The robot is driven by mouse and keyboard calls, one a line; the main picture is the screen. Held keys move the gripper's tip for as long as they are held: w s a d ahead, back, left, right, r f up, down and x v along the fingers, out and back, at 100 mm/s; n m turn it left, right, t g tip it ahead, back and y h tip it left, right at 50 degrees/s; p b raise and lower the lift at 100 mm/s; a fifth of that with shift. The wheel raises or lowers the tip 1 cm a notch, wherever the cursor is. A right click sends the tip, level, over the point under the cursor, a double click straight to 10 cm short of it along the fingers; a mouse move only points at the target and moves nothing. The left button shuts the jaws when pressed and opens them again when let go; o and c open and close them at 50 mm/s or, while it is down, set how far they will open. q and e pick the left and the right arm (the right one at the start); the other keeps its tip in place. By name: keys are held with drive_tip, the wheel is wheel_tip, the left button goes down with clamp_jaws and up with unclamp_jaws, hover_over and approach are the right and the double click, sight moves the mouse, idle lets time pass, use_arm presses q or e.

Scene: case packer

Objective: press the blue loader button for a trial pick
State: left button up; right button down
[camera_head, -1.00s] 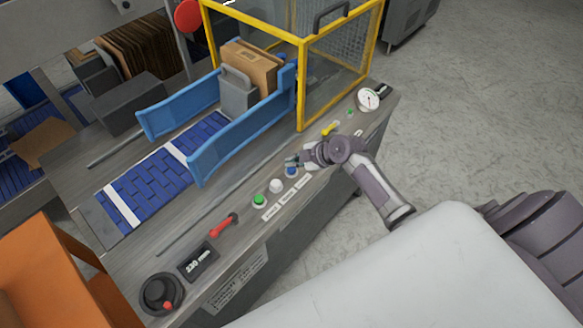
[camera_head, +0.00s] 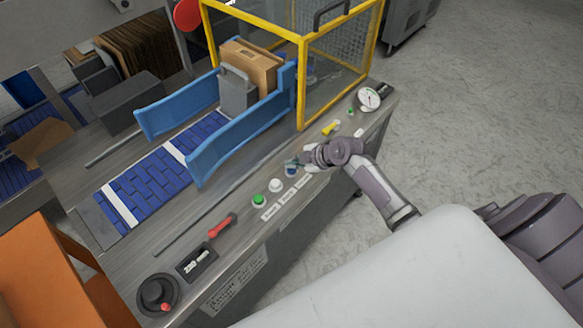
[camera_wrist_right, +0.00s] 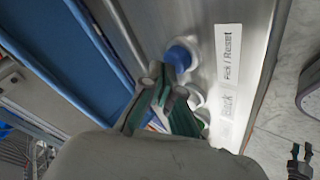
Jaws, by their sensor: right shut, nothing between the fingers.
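The blue button (camera_head: 291,170) is on the sloping grey control panel, beside a white button (camera_head: 276,184) and a green button (camera_head: 259,200). My right gripper (camera_head: 291,163) is shut and empty, its tips right at the blue button. In the right wrist view the blue button (camera_wrist_right: 181,54) shows just beyond the closed fingertips (camera_wrist_right: 160,77), next to a label reading "Pick / Reset" (camera_wrist_right: 229,54). I cannot tell whether the tips touch it. A small two-pronged dark shape, apparently my left gripper (camera_wrist_right: 299,155), shows at the lower right of the wrist view.
A blue guide rail (camera_head: 240,135) runs behind the buttons, with a yellow-framed guard (camera_head: 301,85) at the back. A carton (camera_head: 252,65) stands between the rails. A red-handled switch (camera_head: 222,226), display (camera_head: 196,262) and dark knob (camera_head: 158,293) line the panel's near end.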

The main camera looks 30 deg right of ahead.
drive_tip(key=shift+f+b, duration=0.35)
drive_tip(key=shift+f, duration=0.05)
drive_tip(key=shift+r, duration=0.1)
idle(0.4)
drive_tip(key=shift+r+p, duration=0.65)
drive_tip(key=shift+r, duration=0.3)
wheel_tip(320, 180, up, 5)
drive_tip(key=p, duration=0.4)
